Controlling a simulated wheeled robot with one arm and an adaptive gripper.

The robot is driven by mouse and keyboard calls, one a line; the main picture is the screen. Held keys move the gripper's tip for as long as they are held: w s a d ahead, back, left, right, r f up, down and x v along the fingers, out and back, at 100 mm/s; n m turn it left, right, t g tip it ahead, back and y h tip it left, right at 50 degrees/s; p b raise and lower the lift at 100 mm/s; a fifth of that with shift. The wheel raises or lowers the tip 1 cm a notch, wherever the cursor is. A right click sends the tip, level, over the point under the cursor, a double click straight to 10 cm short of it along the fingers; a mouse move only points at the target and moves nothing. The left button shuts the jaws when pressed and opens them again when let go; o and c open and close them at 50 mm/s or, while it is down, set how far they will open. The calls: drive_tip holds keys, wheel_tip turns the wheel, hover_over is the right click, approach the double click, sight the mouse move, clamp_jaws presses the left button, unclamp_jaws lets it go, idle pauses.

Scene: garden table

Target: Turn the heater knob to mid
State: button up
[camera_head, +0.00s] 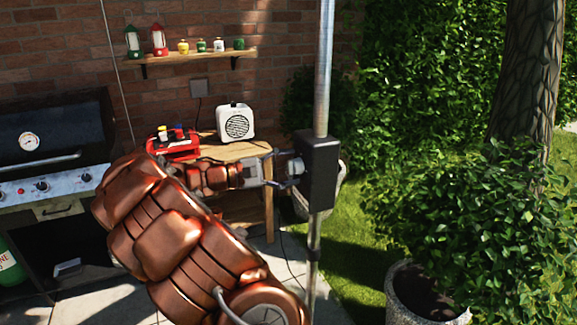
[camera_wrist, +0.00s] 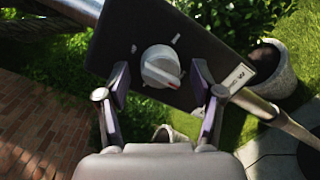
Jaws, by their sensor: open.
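The heater control box (camera_head: 319,172) is a black box fixed to a metal pole (camera_head: 323,70). In the wrist view the box (camera_wrist: 200,45) carries a round light-grey knob (camera_wrist: 161,66) with a raised grip and a red mark at its lower right. Several pale marks surround the knob, and a white label sits at the box's right edge. My gripper (camera_wrist: 160,98) is open, its two dark finger pads on either side of the knob's lower part. I cannot tell whether either pad touches it. In the head view my gripper (camera_head: 289,168) is at the box's left face, and the knob is mostly hidden.
A wooden table (camera_head: 240,152) with a white speaker-like box (camera_head: 235,122) and a red item (camera_head: 173,147) stands behind my arm. A grill (camera_head: 52,150) is at the left. Potted bushes (camera_head: 425,295) and a tree (camera_head: 522,65) are at the right.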

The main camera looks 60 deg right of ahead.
drive_tip(key=c, duration=1.1)
drive_tip(key=shift+r+n+p, duration=0.1)
drive_tip(key=shift+n+p, duration=0.2)
drive_tip(key=shift+p, duration=0.2)
drive_tip(key=shift+c, duration=0.2)
drive_tip(key=shift+f+n, duration=0.2)
drive_tip(key=shift+n, duration=0.1)
drive_tip(key=o, duration=1.1)
drive_tip(key=shift+o, duration=0.2)
drive_tip(key=shift+w+a, duration=0.1)
drive_tip(key=v, duration=1.1)
drive_tip(key=shift+w+a, duration=0.2)
drive_tip(key=shift+a, duration=0.15)
